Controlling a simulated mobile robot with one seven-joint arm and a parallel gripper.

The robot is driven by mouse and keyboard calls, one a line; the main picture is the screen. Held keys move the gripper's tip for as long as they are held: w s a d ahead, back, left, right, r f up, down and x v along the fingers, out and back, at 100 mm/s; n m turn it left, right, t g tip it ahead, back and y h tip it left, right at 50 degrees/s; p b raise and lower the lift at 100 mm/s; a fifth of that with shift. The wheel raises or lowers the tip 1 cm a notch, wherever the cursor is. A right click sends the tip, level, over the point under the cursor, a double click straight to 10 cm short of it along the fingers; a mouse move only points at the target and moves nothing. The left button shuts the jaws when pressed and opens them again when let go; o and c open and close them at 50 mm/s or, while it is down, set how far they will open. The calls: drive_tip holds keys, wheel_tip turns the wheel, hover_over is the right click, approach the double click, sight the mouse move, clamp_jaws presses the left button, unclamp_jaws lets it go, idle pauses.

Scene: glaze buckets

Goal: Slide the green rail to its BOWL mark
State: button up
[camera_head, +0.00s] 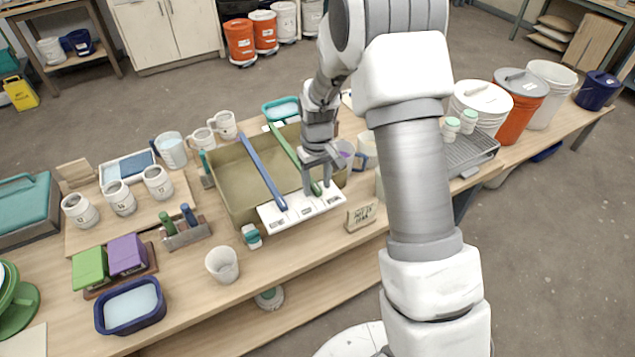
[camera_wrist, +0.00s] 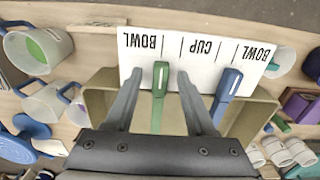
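The green rail (camera_head: 283,146) lies across the olive basin (camera_head: 238,185), right of the blue rail (camera_head: 262,170). Both rails rest over a white card (camera_head: 300,209) at the near edge. In the wrist view the card (camera_wrist: 199,30) reads BOWL, CUP, BOWL upside down. The green rail's end (camera_wrist: 160,75) is by a tick between the left BOWL and CUP. The blue rail's end (camera_wrist: 230,82) is between CUP and the right BOWL. My gripper (camera_head: 316,188) is open. In the wrist view its fingers (camera_wrist: 160,76) stand on either side of the green rail, with gaps.
A small wooden sign (camera_head: 361,216) stands right of the card. A white cup (camera_head: 222,264) and a small teal-lidded jar (camera_head: 251,236) are in front of the basin. Mugs crowd its back left, and a purple-filled cup (camera_head: 345,152) stands close on the right.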

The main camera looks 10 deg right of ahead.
drive_tip(key=shift+r, duration=0.1)
wheel_tip(320, 180, up, 17)
drive_tip(key=b, duration=0.1)
drive_tip(key=shift+r, duration=0.15)
idle(0.3)
drive_tip(key=shift+s, duration=0.1)
drive_tip(key=s+d+r+m+t, duration=0.1)
drive_tip(key=s+r, duration=0.3)
drive_tip(key=s, duration=0.8)
drive_tip(key=s+d+r+m+t, duration=0.2)
drive_tip(key=s+r+t, duration=0.2)
drive_tip(key=s, duration=0.9)
drive_tip(key=shift+s+d+m+t, duration=0.15)
drive_tip(key=shift+d+m+t, duration=0.05)
drive_tip(key=shift+m+t, duration=0.1)
